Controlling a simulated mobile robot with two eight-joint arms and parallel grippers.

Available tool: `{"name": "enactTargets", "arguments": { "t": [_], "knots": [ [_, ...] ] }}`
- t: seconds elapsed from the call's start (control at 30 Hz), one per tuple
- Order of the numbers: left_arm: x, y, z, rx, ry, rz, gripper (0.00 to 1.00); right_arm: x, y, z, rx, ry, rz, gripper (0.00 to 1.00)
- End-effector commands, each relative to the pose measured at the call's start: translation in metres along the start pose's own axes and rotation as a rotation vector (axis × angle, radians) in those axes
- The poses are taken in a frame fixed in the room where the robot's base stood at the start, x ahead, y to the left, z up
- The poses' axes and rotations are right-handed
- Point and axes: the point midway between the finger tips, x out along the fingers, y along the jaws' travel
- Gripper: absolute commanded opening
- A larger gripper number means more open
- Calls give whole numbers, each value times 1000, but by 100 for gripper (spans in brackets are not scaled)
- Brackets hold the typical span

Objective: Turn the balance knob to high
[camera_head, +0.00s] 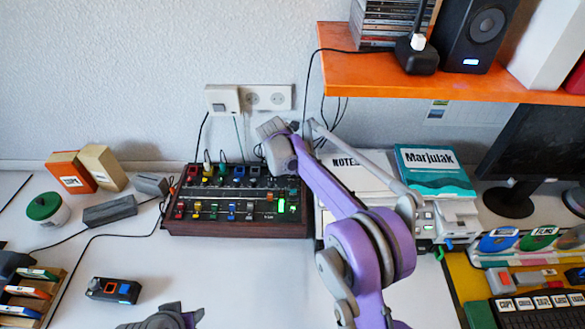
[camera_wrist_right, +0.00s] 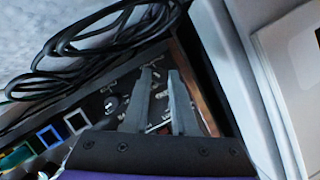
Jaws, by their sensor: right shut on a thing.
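The mixer (camera_head: 207,202) is a dark box with coloured knobs, sliders and a green lit display, standing against the wall. Its panel also shows in the right wrist view (camera_wrist_right: 98,104), with white markings too blurred to read. My right gripper (camera_wrist_right: 158,73) is over the panel's far right end, its fingers close together on a small knob there. The fingertips mostly hide the knob, and I cannot read which label it has. In the head view my wrist hides the fingers. My left gripper (camera_head: 165,318) is at the bottom edge, partly cut off, away from the mixer.
Black cables (camera_wrist_right: 120,35) loop behind the mixer, below the wall socket (camera_head: 268,97). Books and papers (camera_head: 352,178) lie close to its right. An orange shelf (camera_head: 400,82) overhangs at upper right. A small black device (camera_head: 113,291) lies front left; the table between is clear.

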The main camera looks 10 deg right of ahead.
Motion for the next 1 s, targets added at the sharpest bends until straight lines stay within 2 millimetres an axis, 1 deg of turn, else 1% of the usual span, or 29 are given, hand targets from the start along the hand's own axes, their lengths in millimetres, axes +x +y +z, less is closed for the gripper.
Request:
{"name": "enactTargets", "arguments": {
  "t": [0.13, 0.4, 0.43, 0.47, 0.5, 0.77, 0.87, 1.0],
  "knots": [
    [-1, 0, -1, 0, 0, 0, 50, 0, 1, 0, 54, -1, -22, 0],
    [-1, 0, -1, 0, 0, 0, 50, 0, 1, 0, 57, -1, -23, 0],
    [-1, 0, -1, 0, 0, 0, 50, 0, 1, 0, 57, -1, -23, 31],
    [-1, 0, -1, 0, 0, 0, 50, 0, 1, 0, 57, -1, -23, 36],
    [-1, 0, -1, 0, 0, 0, 50, 0, 1, 0, 57, -1, -23, 38],
    [-1, 0, 0, 0, 0, 0, 50, 0, 0, 0, 46, -1, -18, 38],
    [0, 0, 0, 0, 0, 0, 50, 0, 0, 0, 7, -1, -1, 38],
    [2, 0, 1, 0, -1, 0, 50, 0, -2, 0, -107, 0, 46, 38]
  ]
}}
